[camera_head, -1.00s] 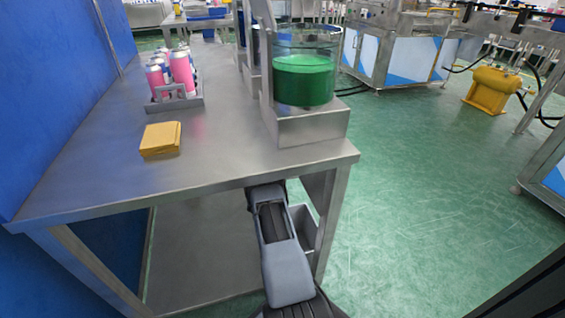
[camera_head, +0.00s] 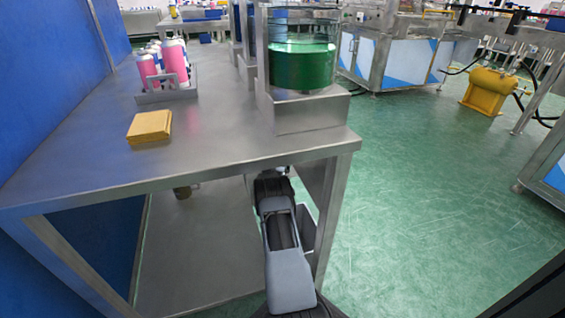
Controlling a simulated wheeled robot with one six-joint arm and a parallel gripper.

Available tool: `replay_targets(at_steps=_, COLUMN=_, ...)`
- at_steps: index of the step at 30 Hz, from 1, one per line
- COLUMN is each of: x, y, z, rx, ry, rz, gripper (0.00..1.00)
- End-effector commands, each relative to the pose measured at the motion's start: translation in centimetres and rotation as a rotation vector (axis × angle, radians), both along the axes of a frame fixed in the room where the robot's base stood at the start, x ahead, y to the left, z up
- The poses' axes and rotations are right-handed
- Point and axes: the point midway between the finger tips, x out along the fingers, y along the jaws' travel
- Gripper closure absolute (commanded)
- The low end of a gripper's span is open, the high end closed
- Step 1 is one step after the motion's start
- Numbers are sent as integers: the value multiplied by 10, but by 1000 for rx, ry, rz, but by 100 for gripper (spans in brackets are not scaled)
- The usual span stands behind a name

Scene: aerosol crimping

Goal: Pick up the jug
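No object is clearly recognisable as a jug. A clear round vessel of green liquid (camera_head: 302,66) stands upright on a metal stand at the table's right end; I cannot tell if it is the jug. My arm reaches from the bottom of the view to below the table's front edge at the right. My gripper's fingers are hidden, so I see neither their opening nor anything held.
The metal table (camera_head: 215,125) carries a rack (camera_head: 168,93) of pink and white cans and a yellow stack (camera_head: 150,126). A grey bin (camera_head: 308,228) is beside my arm, near the table leg. A blue wall (camera_head: 50,90) bounds the left; green floor (camera_head: 420,180) is open at right.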

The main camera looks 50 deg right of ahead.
Motion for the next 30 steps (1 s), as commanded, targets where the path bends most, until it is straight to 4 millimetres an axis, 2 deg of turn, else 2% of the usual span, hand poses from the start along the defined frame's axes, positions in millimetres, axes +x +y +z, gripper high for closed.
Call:
replay_targets(at_steps=7, x=0, y=-1, z=0, rx=0, ry=1, rz=0, gripper=1)
replay_targets(at_steps=23, x=0, y=-1, z=2, rx=-3, ry=-1, rz=-1, gripper=52)
replay_targets(at_steps=30, x=1, y=0, z=3, rx=-3, ry=-1, rz=0, gripper=54)
